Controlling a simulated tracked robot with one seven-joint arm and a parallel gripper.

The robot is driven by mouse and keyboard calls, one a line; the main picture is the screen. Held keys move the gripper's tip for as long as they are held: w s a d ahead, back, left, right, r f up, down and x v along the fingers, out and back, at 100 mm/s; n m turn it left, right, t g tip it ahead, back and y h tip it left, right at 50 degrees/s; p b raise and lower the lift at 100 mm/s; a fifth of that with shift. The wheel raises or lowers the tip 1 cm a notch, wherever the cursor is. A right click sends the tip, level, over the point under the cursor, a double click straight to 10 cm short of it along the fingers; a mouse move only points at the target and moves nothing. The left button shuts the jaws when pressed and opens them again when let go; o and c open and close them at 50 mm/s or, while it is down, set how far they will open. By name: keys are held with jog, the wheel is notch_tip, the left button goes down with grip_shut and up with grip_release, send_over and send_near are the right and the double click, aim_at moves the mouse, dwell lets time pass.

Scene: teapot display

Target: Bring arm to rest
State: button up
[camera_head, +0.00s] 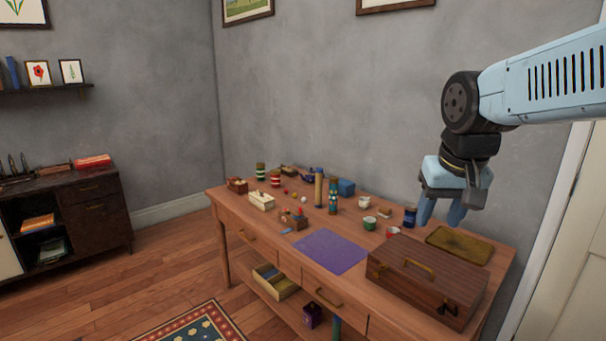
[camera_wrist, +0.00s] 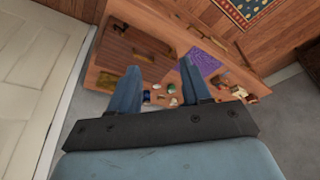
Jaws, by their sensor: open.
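My arm reaches in from the right in the head view. My gripper (camera_head: 441,212) points down above the right end of the wooden table, with its blue fingers apart and nothing between them. In the wrist view my gripper (camera_wrist: 156,80) also shows open, with the tabletop and small objects well beyond the fingertips. The wooden table (camera_head: 290,222) stands against the grey wall below the gripper.
A brown wooden case (camera_head: 425,285) and a dark gold tray (camera_head: 460,245) lie at the table's right end. A purple mat (camera_head: 330,251) lies at the front middle. Several small jars and pots stand behind it. A white door (camera_head: 570,270) is at the right.

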jog(key=shift+s+a+f+n+t, duration=0.15)
jog(key=shift+s+t, duration=0.2)
jog(key=shift+s, duration=0.6)
jog(key=shift+s+d+f+n+t, duration=0.1)
jog(key=shift+s+t, duration=0.2)
jog(key=shift+s, duration=0.7)
jog(key=shift+s+a+f+n+t, duration=0.15)
jog(key=shift+s+t, duration=0.2)
jog(key=shift+s, duration=0.6)
